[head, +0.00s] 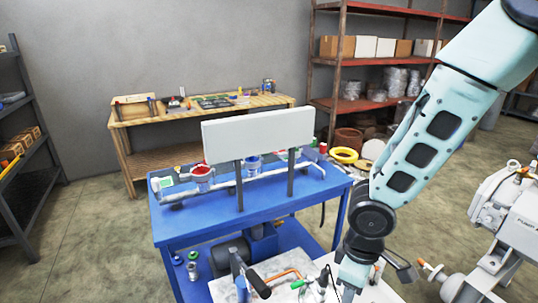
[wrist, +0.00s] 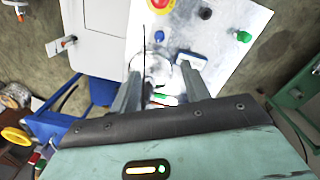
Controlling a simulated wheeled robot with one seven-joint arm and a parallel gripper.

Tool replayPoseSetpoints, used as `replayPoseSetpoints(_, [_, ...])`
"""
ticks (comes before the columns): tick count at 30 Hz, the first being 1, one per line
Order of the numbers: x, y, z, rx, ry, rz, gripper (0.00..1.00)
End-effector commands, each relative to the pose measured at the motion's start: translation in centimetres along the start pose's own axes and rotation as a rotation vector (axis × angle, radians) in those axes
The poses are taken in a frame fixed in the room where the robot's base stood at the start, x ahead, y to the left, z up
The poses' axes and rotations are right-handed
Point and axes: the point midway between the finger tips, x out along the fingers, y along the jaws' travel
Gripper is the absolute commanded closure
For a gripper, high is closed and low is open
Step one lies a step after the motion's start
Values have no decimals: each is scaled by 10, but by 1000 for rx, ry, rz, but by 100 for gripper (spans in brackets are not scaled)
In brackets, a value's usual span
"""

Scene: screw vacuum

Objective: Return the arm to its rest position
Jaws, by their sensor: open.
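My arm (head: 425,140) comes in from the upper right of the head view and bends down at a dark joint near the blue cart's right front. In the wrist view my gripper (wrist: 160,85) is open, with its two grey fingers apart over a pale metal panel (wrist: 225,65). Nothing is clearly held between them. In the head view the fingertips are hard to make out behind my wrist.
The panel carries a red and yellow button (wrist: 160,4), a green knob (wrist: 243,36) and a black knob (wrist: 205,13). A blue cart (head: 200,226) with a white board (head: 260,132) stands left of my arm. White machinery (head: 500,225) stands at right.

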Motion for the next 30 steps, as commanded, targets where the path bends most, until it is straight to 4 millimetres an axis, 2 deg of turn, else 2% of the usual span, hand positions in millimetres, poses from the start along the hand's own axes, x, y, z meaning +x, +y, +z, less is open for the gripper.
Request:
replayPoseSetpoints(5, [-40,-30,6,63,-9,48,53])
replayPoseSetpoints(9, [-69,-65,17,120,-4,47,53])
replayPoseSetpoints(15, [-100,-115,35,187,26,-3,53])
replayPoseSetpoints(18, [-108,-133,42,204,40,-33,53])
replayPoseSetpoints(22, [-114,-146,46,215,48,-58,53])
replayPoseSetpoints(30, [-116,-148,47,220,49,-65,53])
